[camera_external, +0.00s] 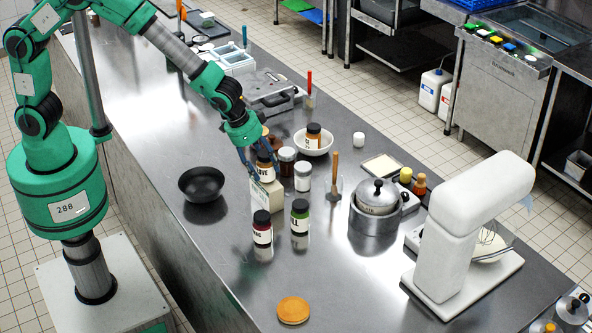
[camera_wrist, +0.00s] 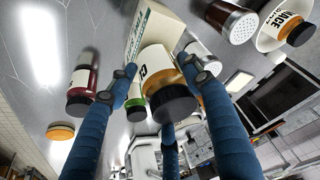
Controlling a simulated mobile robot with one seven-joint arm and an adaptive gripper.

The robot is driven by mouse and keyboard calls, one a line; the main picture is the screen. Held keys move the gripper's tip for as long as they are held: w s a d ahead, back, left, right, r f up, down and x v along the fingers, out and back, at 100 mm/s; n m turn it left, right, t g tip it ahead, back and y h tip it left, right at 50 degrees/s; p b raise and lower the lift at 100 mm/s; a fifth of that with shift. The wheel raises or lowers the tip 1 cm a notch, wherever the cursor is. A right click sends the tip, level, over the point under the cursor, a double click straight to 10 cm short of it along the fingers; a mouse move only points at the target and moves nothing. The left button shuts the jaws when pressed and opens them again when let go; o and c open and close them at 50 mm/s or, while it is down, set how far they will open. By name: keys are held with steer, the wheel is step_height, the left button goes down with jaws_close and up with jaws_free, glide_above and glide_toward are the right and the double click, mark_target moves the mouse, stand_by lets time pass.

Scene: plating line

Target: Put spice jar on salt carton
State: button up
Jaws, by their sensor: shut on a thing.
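The spice jar (camera_external: 264,173) has a black lid, an orange-brown body and a pale label, partly hidden by my fingers. It also shows close up in the wrist view (camera_wrist: 157,67). My gripper (camera_external: 259,160) has its blue fingers shut around this jar. The salt carton (camera_external: 266,200) is a cream box standing on the steel counter, and it also shows behind the jar in the wrist view (camera_wrist: 157,30). In the external view the jar is upright at the carton's top. I cannot tell whether they touch.
A red jar (camera_external: 262,232) and a green jar (camera_external: 300,218) stand in front. A glass shaker (camera_external: 303,178) and a brown jar (camera_external: 287,162) stand close right. A dark bowl (camera_external: 201,184) is left. A pot (camera_external: 374,228) is farther right. The front counter is mostly clear.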

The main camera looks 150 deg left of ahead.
steer(key=shift+f, duration=0.2)
steer(key=o, duration=1.4)
steer(key=shift+r, duration=0.15)
steer(key=shift+d+r, duration=0.1)
steer(key=shift+r, duration=0.4)
steer(key=v, duration=1.1)
steer(key=shift+p, duration=0.35)
steer(key=shift+s+d, duration=0.1)
